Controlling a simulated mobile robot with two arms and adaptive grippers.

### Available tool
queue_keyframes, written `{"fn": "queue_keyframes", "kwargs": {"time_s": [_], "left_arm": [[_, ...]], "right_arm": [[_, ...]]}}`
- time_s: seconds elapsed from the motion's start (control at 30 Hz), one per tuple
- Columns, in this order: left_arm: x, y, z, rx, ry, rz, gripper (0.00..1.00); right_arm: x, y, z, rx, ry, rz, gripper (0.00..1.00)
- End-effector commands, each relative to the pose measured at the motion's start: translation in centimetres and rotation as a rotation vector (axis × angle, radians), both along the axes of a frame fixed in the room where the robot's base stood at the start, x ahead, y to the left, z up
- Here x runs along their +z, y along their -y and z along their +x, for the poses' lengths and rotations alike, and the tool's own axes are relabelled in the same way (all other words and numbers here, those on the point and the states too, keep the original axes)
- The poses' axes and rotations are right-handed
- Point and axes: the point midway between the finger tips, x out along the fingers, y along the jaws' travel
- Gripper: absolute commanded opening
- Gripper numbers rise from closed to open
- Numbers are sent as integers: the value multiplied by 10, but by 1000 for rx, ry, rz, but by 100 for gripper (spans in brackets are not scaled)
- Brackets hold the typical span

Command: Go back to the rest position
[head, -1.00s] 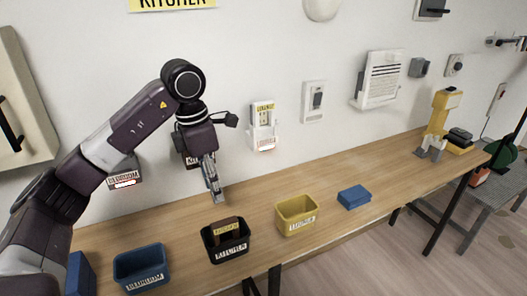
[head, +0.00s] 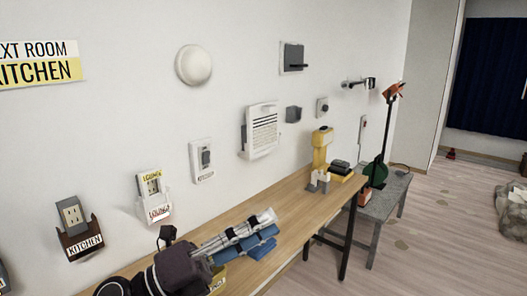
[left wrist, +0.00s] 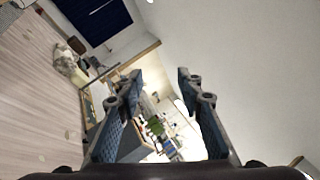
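My left gripper (head: 262,228) shows low in the middle of the head view, in front of the long wooden table (head: 283,202) and pointing to the right. In the left wrist view my left gripper (left wrist: 160,76) has its two dark fingers well apart, with nothing between them. Beyond the fingers, that view shows the room's floor and far clutter. My right gripper is in neither view. Blue surfaces beside the left fingers are partly overlapped, so I cannot tell finger pad from the blue block there.
A yellow bin (head: 218,281) is mostly hidden behind my left arm. A yellow device (head: 321,150) stands at the table's far end, by a grey bench (head: 384,198).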

Motion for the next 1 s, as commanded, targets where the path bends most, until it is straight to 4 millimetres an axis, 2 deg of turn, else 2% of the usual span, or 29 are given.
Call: {"fn": "queue_keyframes", "kwargs": {"time_s": [0.07, 0.13, 0.23, 0.27, 0.37, 0.47, 0.5, 0.57, 0.6, 0.67, 0.7, 0.8, 0.9, 1.0], "left_arm": [[8, -20, 14, 89, -129, -189, 34], [6, -45, 30, 179, -251, -340, 34], [-16, -86, 50, 321, -443, -537, 34], [-26, -98, 55, 364, -505, -591, 34], [-75, -139, 64, 517, -721, -755, 34], [-139, -175, 57, 679, -953, -892, 34], [-167, -187, 49, 745, -1046, -937, 34], [-208, -200, 33, 838, -1183, -992, 34], [-234, -207, 19, 899, -1270, -1022, 34], [-271, -214, -5, 988, -1401, -1057, 34], [-294, -217, -23, 1045, -1486, -1074, 34], [-341, -219, -71, 1173, -1676, -1097, 34], [-373, -216, -116, 1276, -1834, -1099, 34], [-396, -212, -158, 1365, -1971, -1089, 34]], "right_arm": [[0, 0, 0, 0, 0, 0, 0], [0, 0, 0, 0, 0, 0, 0], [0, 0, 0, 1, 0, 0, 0], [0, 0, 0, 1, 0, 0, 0], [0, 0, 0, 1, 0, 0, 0], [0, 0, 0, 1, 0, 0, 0], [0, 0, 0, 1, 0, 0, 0], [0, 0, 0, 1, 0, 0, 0], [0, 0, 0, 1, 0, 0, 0], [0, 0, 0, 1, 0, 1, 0], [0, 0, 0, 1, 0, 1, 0], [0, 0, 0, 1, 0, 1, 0], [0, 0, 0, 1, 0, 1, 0], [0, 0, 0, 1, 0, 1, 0]]}}
